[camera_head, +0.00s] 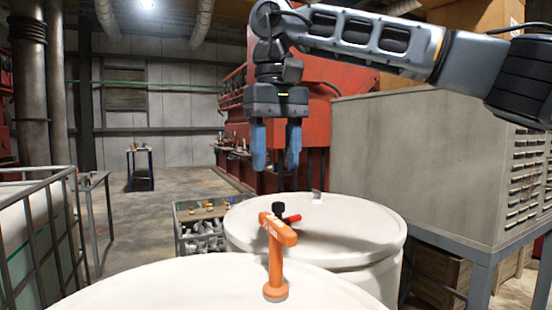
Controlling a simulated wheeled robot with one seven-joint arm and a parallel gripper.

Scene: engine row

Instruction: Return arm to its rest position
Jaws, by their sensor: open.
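My gripper (276,146) hangs from my arm in the upper middle of the head view, pointing down. Its two blue fingers are apart with nothing seen between them. It is above the white drum (340,214) in the middle and apart from it. My arm reaches in from the upper right, its long grey link running nearly level across the top.
An orange T-shaped tool (277,255) stands upright on the nearer white drum (180,285). A small black-and-red item (291,217) shows just behind it. A grey cabinet (420,150) stands right, red machinery (320,95) behind, a metal cage (50,230) left. Open floor lies back left.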

